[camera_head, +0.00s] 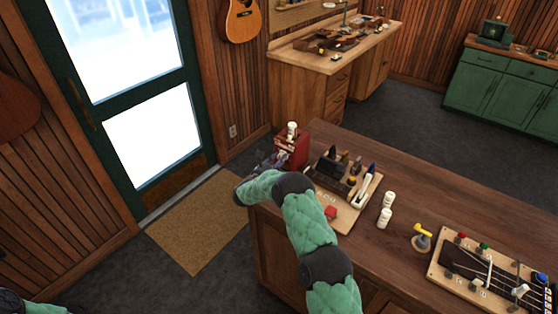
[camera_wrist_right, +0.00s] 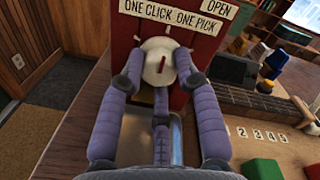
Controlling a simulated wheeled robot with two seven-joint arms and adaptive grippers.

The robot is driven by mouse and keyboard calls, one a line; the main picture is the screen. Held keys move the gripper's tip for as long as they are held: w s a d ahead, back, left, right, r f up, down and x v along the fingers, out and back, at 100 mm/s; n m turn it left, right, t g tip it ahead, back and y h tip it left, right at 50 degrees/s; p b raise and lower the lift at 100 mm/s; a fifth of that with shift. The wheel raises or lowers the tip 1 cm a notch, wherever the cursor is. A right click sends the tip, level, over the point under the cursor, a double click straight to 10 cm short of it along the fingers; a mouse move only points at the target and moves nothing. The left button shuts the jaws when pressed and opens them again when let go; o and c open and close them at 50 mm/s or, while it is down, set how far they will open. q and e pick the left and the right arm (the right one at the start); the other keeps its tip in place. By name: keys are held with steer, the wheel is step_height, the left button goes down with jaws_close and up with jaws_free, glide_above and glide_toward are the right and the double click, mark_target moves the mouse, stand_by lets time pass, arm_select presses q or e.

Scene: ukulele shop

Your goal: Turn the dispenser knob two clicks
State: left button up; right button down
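The red dispenser (camera_head: 292,150) stands at the far left corner of the wooden counter, with a white bottle-shaped top. In the right wrist view its red front (camera_wrist_right: 190,20) carries the labels "ONE CLICK ONE PICK" and "OPEN". Its round cream knob (camera_wrist_right: 158,72) has a red mark standing nearly upright. My right gripper (camera_wrist_right: 161,66) has its purple fingers closed on either side of the knob, seemingly touching its rim. In the head view this gripper (camera_head: 270,161) is small and partly hidden beside the dispenser. A metal tray (camera_wrist_right: 140,140) lies below the knob, partly covered by the fingers. My left gripper is out of view.
A wooden board (camera_head: 345,216) with tools and a red block (camera_head: 330,212) lies right of the dispenser. Two white bottles (camera_head: 386,208), a yellow-topped item (camera_head: 422,238) and a ukulele neck on a board (camera_head: 437,270) are farther right. A doormat (camera_head: 195,232) lies on the floor.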

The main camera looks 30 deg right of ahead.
steer(key=shift+m+b, duration=0.4)
steer(key=shift+b, duration=0.3)
steer(key=m+b, duration=0.9)
steer(key=b, duration=0.4)
steer(key=shift+f+m+h, duration=0.15)
steer(key=shift+m+h, duration=0.15)
steer(key=m+b, duration=0.5)
steer(key=b, duration=0.1)
steer(key=m+b, duration=0.5)
steer(key=b, duration=0.1)
steer(key=shift+d+g+h, duration=0.1)
steer(key=shift+g+h, duration=0.2)
steer(key=shift+g, duration=0.1)
steer(key=shift+r+m+b, duration=0.2)
steer(key=shift+m+b, duration=0.35)
steer(key=shift+m, duration=0.55)
steer(key=shift+r+m+b, duration=0.15)
steer(key=shift+m+b, duration=0.4)
steer(key=shift+m, duration=0.55)
steer(key=c, duration=0.9)
jaws_free()
steer(key=shift+d+f, duration=0.1)
steer(key=shift+f, duration=0.05)
